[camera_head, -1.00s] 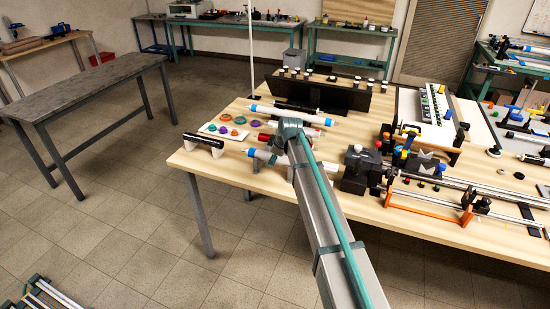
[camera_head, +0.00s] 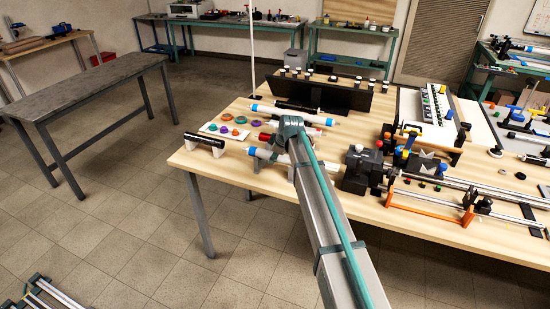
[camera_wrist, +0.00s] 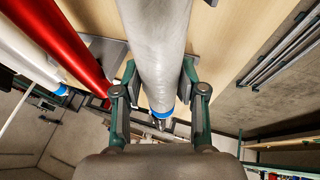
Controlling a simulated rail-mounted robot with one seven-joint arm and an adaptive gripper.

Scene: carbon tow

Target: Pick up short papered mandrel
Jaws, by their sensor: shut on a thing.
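A pale, paper-covered mandrel (camera_wrist: 162,35) with a blue band at its near end runs up the middle of the wrist view. My gripper (camera_wrist: 157,85) is shut on it, one finger on each side. In the head view the pale mandrel (camera_head: 262,154) shows beside my arm, at the front left of the wooden table. My arm hides the fingers there. A red mandrel (camera_wrist: 67,42) lies left of the held one in the wrist view. A white mandrel with a blue end (camera_wrist: 25,50) lies further left. I cannot tell whether the held mandrel is clear of its support.
A longer white-and-blue mandrel (camera_head: 310,119) lies behind on the table (camera_head: 235,178). A black roller on a stand (camera_head: 204,141) and a white tray of colored rings (camera_head: 222,131) are to the left. A winding rig with rails (camera_head: 440,200) stands to the right.

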